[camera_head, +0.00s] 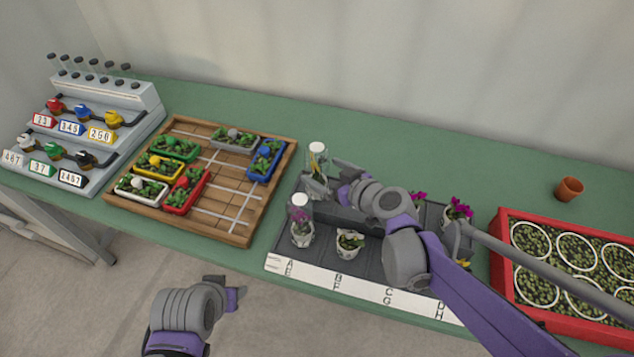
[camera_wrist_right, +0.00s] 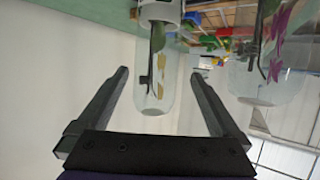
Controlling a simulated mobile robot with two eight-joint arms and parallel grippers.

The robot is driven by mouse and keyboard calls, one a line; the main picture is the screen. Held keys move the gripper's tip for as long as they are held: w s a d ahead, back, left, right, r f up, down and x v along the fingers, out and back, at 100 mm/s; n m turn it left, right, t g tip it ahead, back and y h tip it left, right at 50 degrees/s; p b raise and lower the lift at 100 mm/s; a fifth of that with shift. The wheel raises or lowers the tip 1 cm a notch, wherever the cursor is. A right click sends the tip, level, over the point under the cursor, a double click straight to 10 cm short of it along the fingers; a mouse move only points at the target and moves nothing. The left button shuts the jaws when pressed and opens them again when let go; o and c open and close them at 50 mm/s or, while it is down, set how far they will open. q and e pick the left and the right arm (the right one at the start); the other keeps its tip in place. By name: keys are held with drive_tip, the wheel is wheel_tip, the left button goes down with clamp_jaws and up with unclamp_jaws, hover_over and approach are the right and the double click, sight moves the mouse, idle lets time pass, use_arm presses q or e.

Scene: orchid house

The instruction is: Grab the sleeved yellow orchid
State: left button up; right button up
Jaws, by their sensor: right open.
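The sleeved yellow orchid (camera_head: 317,158) stands at the back left of the dark tray, in a clear sleeve with a white cap. In the right wrist view the yellow orchid (camera_wrist_right: 158,68) appears upside down, its sleeve lying between the fingertips in the picture. My right gripper (camera_head: 323,180) is open beside it; it also shows in the right wrist view (camera_wrist_right: 160,76), with a gap at each side of the sleeve. My left gripper (camera_head: 235,294) is low in front of the table, and its jaws are unclear. My right arm hides part of the tray.
A sleeved magenta orchid (camera_head: 301,214) stands just in front, and shows close by in the right wrist view (camera_wrist_right: 272,68). The dark tray (camera_head: 370,261) holds other potted plants. A wooden board (camera_head: 226,211) is left, a red crate (camera_head: 496,262) right, a terracotta pot (camera_head: 568,190) behind.

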drive_tip(key=x, duration=0.7)
drive_tip(key=shift+w, duration=0.35)
drive_tip(key=shift+d, duration=0.1)
drive_tip(key=shift+c, duration=0.3)
clamp_jaws()
